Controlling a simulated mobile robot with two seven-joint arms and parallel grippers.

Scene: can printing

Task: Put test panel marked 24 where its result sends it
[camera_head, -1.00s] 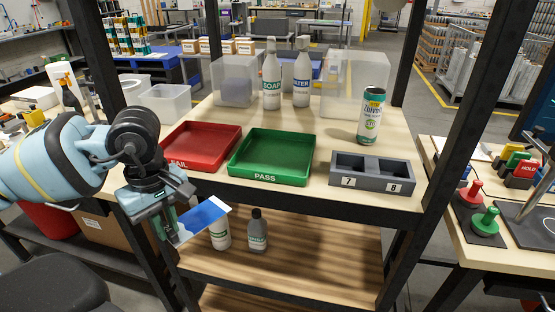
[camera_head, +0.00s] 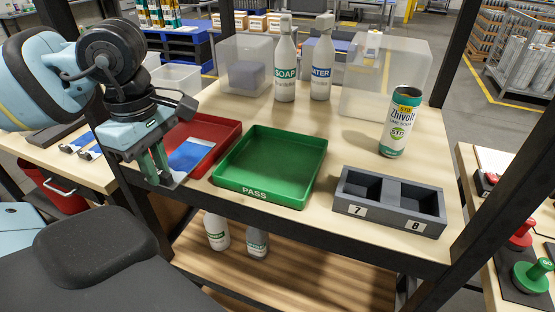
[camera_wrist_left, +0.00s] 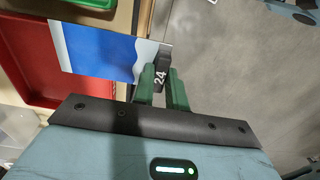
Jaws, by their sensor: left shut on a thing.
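My left gripper (camera_head: 160,172) is shut on the test panel (camera_head: 190,155), a flat blue piece with pale ends. In the left wrist view, the panel (camera_wrist_left: 95,50) sticks out to the left from the fingers (camera_wrist_left: 165,85), and its dark tab reads 24. The gripper is at the front left of the table, and the panel overlaps the red tray (camera_head: 222,128) in the head view. I cannot tell whether it touches the tray. The gripper hides the tray's FAIL label. The green tray marked PASS (camera_head: 272,160) is empty, just right of it. My right gripper is not in view.
A grey two-slot holder marked 7 and 8 (camera_head: 388,203) stands right of the green tray, both slots empty. A dark post (camera_head: 488,170) rises at the front right.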

